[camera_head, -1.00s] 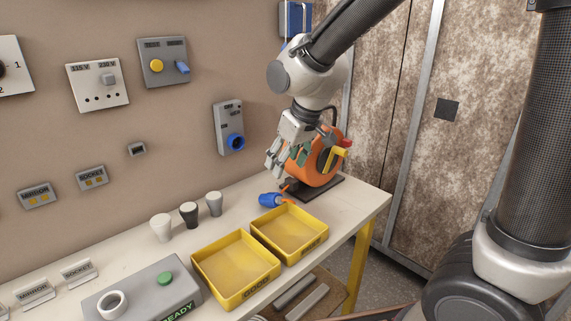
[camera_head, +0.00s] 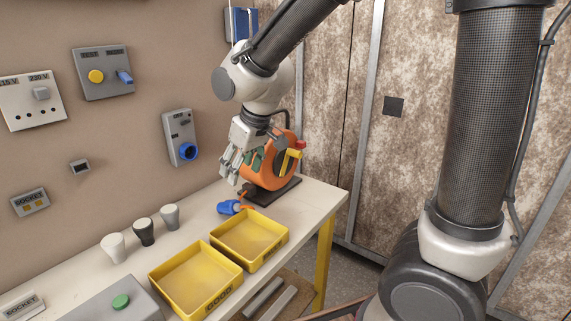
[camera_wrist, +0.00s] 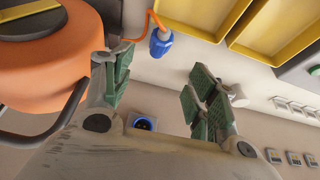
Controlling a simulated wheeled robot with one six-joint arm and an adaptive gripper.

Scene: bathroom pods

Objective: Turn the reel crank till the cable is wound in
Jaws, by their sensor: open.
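The orange cable reel (camera_head: 257,174) stands on a dark base at the far right end of the bench. Its yellow crank (camera_head: 291,157) is on the side facing right, away from my gripper. My gripper (camera_head: 240,163) is open and empty, fingers pointing down, left of the reel. In the wrist view the reel (camera_wrist: 55,65) fills the upper left, close beside one green-padded finger of my gripper (camera_wrist: 160,88). A short orange cable (camera_wrist: 152,20) still shows outside the reel, ending in a blue plug (camera_wrist: 161,42); the plug also lies on the bench in the head view (camera_head: 228,208).
Two yellow trays (camera_head: 284,241) stand in front of the reel and plug. Several lamp-like cups (camera_head: 144,232) stand along the wall. A wall box with a blue socket (camera_head: 188,152) is left of my gripper. The bench's right edge is close to the reel.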

